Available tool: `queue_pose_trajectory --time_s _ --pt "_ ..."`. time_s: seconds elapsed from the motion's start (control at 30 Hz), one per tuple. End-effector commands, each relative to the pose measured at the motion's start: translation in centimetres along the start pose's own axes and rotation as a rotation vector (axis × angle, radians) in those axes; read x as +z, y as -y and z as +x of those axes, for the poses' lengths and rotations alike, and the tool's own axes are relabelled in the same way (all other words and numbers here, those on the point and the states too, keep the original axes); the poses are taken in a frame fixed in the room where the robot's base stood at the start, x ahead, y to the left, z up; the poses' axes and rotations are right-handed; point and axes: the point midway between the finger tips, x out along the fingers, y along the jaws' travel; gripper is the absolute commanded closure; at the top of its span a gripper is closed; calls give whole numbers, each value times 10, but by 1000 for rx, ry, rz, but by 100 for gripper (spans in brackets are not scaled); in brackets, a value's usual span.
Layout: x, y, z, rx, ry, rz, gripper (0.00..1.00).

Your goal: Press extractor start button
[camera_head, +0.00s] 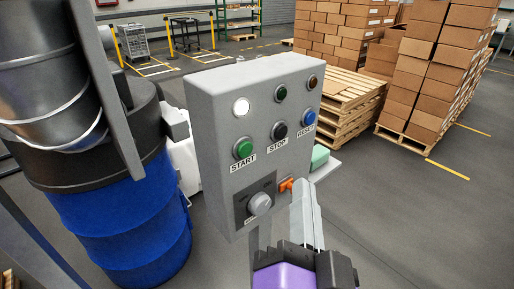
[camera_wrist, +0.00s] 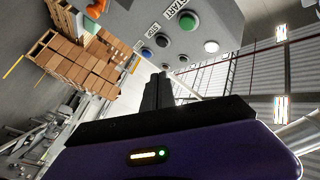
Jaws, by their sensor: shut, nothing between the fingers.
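The grey control box (camera_head: 230,100) stands in the middle of the head view. Its green START button (camera_head: 242,148) is at the left of the button row, beside the black STOP button (camera_head: 279,131) and the blue RESET button (camera_head: 308,118). A white lamp (camera_head: 241,107) above START is lit. My gripper (camera_head: 292,187) is below the button row, in front of the box's lower right, apart from START. In the wrist view its shut, empty fingers (camera_wrist: 158,88) are below the panel, and the green button (camera_wrist: 188,21) shows above them. Whether the fingertips touch the box, I cannot tell.
A grey selector knob (camera_head: 259,203) and an orange part (camera_head: 286,185) are low on the panel. A blue drum (camera_head: 128,232) stands at left under a grey metal vessel (camera_head: 45,85). Pallets with cardboard boxes (camera_head: 430,75) are behind at right. Open floor (camera_head: 420,220) lies at right.

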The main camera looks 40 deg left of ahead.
Motion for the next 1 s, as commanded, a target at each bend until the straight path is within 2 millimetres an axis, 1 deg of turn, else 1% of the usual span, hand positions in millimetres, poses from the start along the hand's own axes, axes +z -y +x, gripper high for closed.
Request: queue_pose_trajectory --time_s 0.23,0.37,0.8,1.0 --pt "0 0 1 0 0 -1 100" --pt "4 3 5 -1 0 -2 100" --pt "32 32 43 -3 0 -1 100" --pt "42 41 56 -2 0 -2 100"
